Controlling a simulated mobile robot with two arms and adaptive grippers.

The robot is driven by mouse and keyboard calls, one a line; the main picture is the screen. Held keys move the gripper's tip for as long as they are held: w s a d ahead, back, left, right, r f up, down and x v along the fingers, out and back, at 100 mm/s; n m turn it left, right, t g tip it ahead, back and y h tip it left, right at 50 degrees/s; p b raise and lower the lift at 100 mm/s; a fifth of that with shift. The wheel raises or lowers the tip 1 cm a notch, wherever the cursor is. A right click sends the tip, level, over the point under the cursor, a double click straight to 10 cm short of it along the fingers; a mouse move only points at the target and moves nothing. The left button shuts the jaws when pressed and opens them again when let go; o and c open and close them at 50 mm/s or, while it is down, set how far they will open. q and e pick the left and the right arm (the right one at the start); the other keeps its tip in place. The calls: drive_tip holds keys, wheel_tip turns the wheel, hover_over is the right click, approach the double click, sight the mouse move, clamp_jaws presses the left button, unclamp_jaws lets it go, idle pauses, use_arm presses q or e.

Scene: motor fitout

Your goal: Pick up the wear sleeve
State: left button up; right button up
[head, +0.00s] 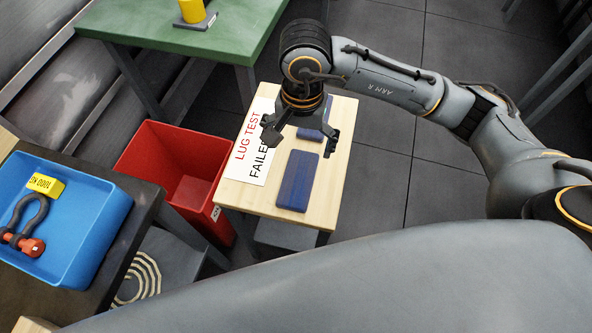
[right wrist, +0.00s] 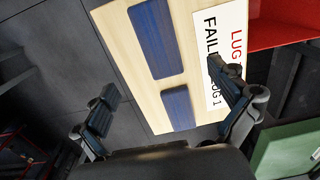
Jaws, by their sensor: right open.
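Two flat dark blue pieces with a fabric look lie on a small wooden table. The nearer one (head: 298,181) is larger and fully in view; it also shows at the top of the right wrist view (right wrist: 157,42). The farther one (head: 318,131) is partly behind my right gripper and looks smaller in the right wrist view (right wrist: 178,108). I cannot tell which is the wear sleeve. My right gripper (head: 300,139) is above the far part of the table, its fingers spread and empty, apart from both pieces. My left gripper is out of view.
A white "LUG TEST FAILED" card (head: 250,142) lies on the wooden table (head: 341,127). A red bin (head: 150,158) stands left of it. A green table (head: 240,30) is behind. A blue tray (head: 100,215) with a shackle (head: 26,222) and yellow block (head: 45,186) is left.

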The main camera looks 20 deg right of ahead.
hover_over(299, 175)
drive_tip(key=f, duration=0.8)
drive_tip(key=shift+s+d+f+p, duration=0.15)
drive_tip(key=shift+s+p, duration=0.1)
drive_tip(key=shift+p, duration=0.15)
drive_tip(key=shift+f, duration=0.5)
drive_tip(key=f, duration=0.1)
drive_tip(key=f+p, duration=0.1)
drive_tip(key=f, duration=0.2)
drive_tip(key=shift+w+f, duration=0.2)
drive_tip(key=shift+w, duration=0.05)
drive_tip(key=shift+c, duration=0.2)
drive_tip(key=c, duration=1.2)
drive_tip(key=shift+r, duration=0.1)
drive_tip(key=shift+c, duration=0.2)
